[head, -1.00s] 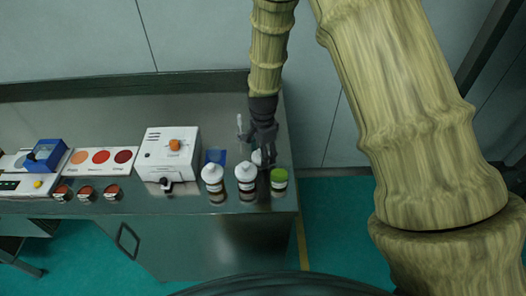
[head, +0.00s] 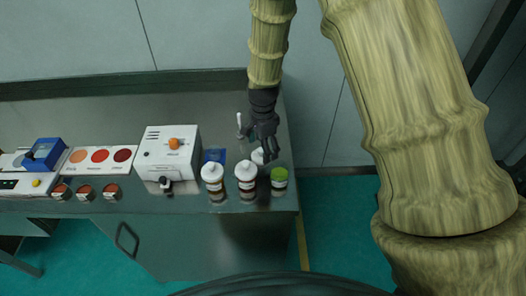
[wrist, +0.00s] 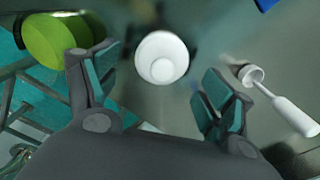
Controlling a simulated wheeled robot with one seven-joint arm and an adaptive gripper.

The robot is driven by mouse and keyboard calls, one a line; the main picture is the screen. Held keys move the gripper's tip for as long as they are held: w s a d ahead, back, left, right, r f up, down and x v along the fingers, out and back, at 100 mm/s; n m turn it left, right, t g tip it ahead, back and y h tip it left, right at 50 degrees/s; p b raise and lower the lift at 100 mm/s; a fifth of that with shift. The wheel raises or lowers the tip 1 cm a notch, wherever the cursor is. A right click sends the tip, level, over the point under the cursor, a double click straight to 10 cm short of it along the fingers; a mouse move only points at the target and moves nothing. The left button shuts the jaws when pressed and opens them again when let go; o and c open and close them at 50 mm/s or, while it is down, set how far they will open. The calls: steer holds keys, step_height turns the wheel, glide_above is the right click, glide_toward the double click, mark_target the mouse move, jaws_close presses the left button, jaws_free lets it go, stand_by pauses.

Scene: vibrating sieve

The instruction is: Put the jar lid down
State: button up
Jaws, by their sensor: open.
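A round white piece with a small knob (wrist: 162,57), which looks like the jar lid, shows between and beyond my fingertips in the wrist view. In the head view it is a small white patch (head: 257,156) behind the jars, partly hidden by my gripper (head: 271,154). I cannot tell what lies under it. My gripper (wrist: 158,82) is open, with its two fingers spread apart and nothing held.
A green-capped jar (head: 279,180) stands near the bench's right end, left of the finger in the wrist view (wrist: 52,40). A white ladle-like tool (wrist: 285,105) lies right of the fingers. A white machine (head: 168,152) and a blue square (head: 214,156) are further left.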

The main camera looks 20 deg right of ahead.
step_height(320, 180, up, 10)
steer(key=b, duration=0.2)
steer(key=shift+b, duration=0.3)
steer(key=shift+f, duration=0.1)
stand_by(0.4)
